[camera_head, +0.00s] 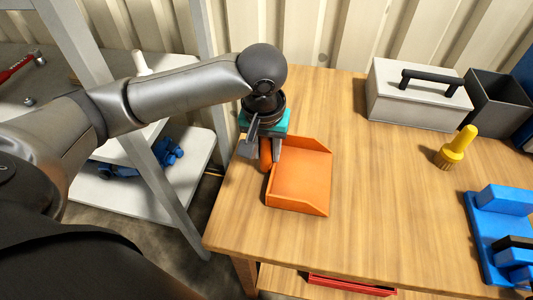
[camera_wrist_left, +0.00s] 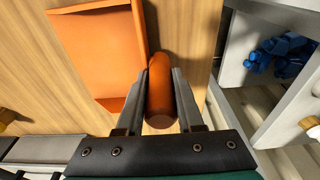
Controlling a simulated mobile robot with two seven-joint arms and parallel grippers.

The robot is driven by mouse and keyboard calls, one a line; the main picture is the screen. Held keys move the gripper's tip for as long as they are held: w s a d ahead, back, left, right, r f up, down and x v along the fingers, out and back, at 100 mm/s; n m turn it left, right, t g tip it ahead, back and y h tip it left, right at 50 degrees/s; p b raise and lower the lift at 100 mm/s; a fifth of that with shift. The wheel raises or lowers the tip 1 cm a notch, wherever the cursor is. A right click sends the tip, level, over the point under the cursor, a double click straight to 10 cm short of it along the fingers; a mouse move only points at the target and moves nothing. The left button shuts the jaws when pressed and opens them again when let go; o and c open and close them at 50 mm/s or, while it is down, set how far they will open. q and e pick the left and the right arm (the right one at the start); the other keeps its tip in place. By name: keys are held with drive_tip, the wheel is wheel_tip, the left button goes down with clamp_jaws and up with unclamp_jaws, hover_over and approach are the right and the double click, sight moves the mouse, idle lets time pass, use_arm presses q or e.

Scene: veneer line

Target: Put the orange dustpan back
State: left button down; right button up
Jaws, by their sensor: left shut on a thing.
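The orange dustpan (camera_head: 303,176) is at the left part of the wooden table, its open pan facing right in the head view. I cannot tell whether it rests on the table or is just above it. My left gripper (camera_head: 266,150) is above the dustpan's handle, pointing down, and is shut on it. In the left wrist view the rounded handle (camera_wrist_left: 161,92) sits between the two fingers of the left gripper (camera_wrist_left: 161,88), with the pan (camera_wrist_left: 100,50) to its left. My right gripper is not in view.
On the wooden table (camera_head: 370,220) stand a white box with a black handle (camera_head: 415,95), a dark grey bin (camera_head: 497,103), a yellow brush (camera_head: 456,147) and a blue item (camera_head: 500,230). A grey shelf unit (camera_head: 150,180) stands left of the table. The table's middle is clear.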

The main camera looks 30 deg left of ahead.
use_arm(q)
drive_tip(key=shift+f, duration=0.3)
drive_tip(key=c, duration=0.5)
unclamp_jaws()
drive_tip(key=shift+c, duration=0.2)
drive_tip(key=shift+r, duration=0.1)
wheel_tip(320, 180, up, 12)
drive_tip(key=s+p, duration=0.1)
drive_tip(key=p, duration=0.3)
drive_tip(key=shift+s+d+p, duration=0.3)
drive_tip(key=shift+s, duration=0.05)
